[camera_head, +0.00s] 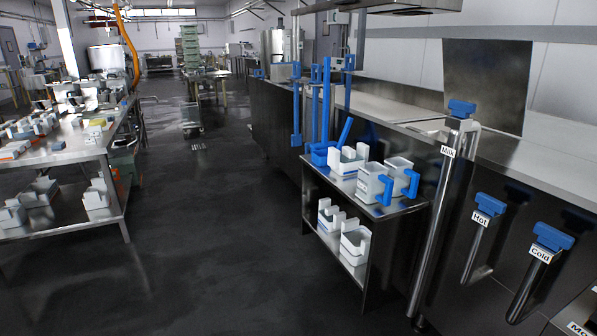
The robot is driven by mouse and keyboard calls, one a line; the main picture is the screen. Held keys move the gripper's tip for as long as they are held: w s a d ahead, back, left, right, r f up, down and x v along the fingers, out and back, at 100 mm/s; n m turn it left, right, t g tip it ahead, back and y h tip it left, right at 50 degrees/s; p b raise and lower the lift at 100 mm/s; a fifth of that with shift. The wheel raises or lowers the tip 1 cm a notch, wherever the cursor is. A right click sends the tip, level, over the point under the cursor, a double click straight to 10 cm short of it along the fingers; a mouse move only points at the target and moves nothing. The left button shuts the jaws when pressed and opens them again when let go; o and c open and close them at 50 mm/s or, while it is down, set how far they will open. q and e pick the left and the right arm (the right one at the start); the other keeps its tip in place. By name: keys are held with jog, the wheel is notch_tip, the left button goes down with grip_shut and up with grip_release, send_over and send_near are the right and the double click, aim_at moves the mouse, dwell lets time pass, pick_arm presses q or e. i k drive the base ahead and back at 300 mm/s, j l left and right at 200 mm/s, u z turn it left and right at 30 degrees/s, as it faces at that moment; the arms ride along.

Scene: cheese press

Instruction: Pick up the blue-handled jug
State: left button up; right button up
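A white jug with a blue handle (370,186) stands upright near the front edge of a small metal shelf unit (409,206). A second white jug with a blue handle (398,166) stands just behind and to the right of it. Both handles face right. Neither of my grippers is in view.
More white jugs (354,242) stand on the lower shelf. A steel Milk pipe (441,202) with a blue handle rises right of the unit, with Hot and Cold taps (538,262) beyond. A metal table (62,150) with containers stands left. The dark floor between is clear.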

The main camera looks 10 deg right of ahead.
aim_at(374, 185)
jog(key=i+j+u, duration=0.15)
jog(key=i, duration=0.5)
jog(key=i+j+u, duration=0.15)
jog(key=i, duration=0.45)
jog(key=i+z, duration=0.45)
jog(key=i+j+z, duration=0.2)
jog(key=z, duration=0.25)
jog(key=i+j+z, duration=0.4)
jog(key=k+l, duration=0.1)
